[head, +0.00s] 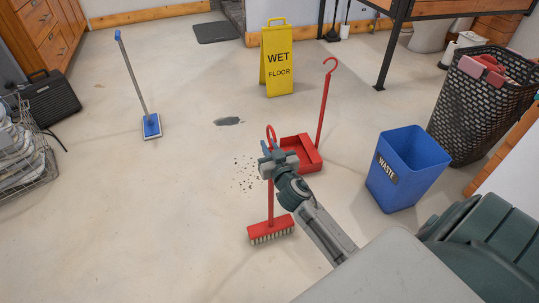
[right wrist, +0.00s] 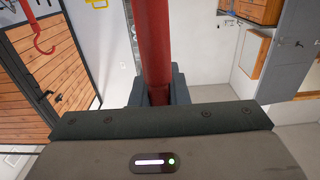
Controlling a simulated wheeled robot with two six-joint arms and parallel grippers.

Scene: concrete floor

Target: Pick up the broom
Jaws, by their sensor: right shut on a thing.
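The red broom (head: 270,230) stands upright in the head view, its bristled head low near the floor and a hooked top above my gripper. I cannot tell whether the bristles touch the floor. My right gripper (head: 270,165) is shut on the broom's handle. In the right wrist view the red handle (right wrist: 155,45) runs up between the fingers of my right gripper (right wrist: 158,92). My left gripper is not in view.
A red long-handled dustpan (head: 303,155) stands just behind the gripper, by dark debris (head: 246,172). A blue waste bin (head: 405,170) and black basket (head: 470,125) are right. A yellow wet floor sign (head: 277,60) and blue mop (head: 151,126) stand farther back. Front-left floor is clear.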

